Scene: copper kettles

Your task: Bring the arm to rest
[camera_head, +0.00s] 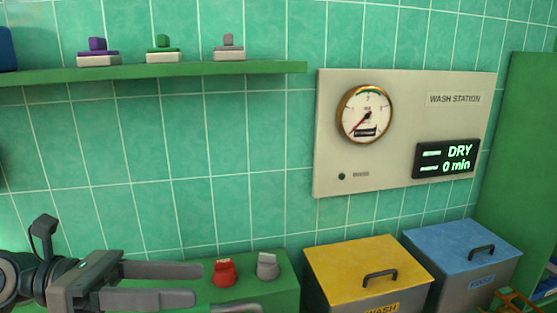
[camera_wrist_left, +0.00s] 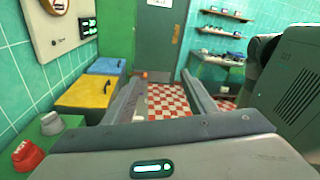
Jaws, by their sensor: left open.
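My left gripper (camera_head: 196,284) reaches in from the lower left in the head view, fingers pointing right and apart. It holds nothing. In the left wrist view its two fingers (camera_wrist_left: 163,80) are spread, with only open room and a distant floor between them. In the head view the gripper is in front of the green counter, left of a red knob (camera_head: 224,272) and a grey knob (camera_head: 267,266). Whether it touches the counter cannot be told. My right gripper is not in view.
A yellow-lidded bin (camera_head: 350,270) and a blue-lidded bin (camera_head: 450,245) stand right of the counter (camera_head: 285,265). A wash station panel (camera_head: 410,90) has a gauge (camera_head: 365,114) and a display (camera_head: 447,158) reading DRY, 0 min. A green shelf (camera_head: 200,70) holds small pieces.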

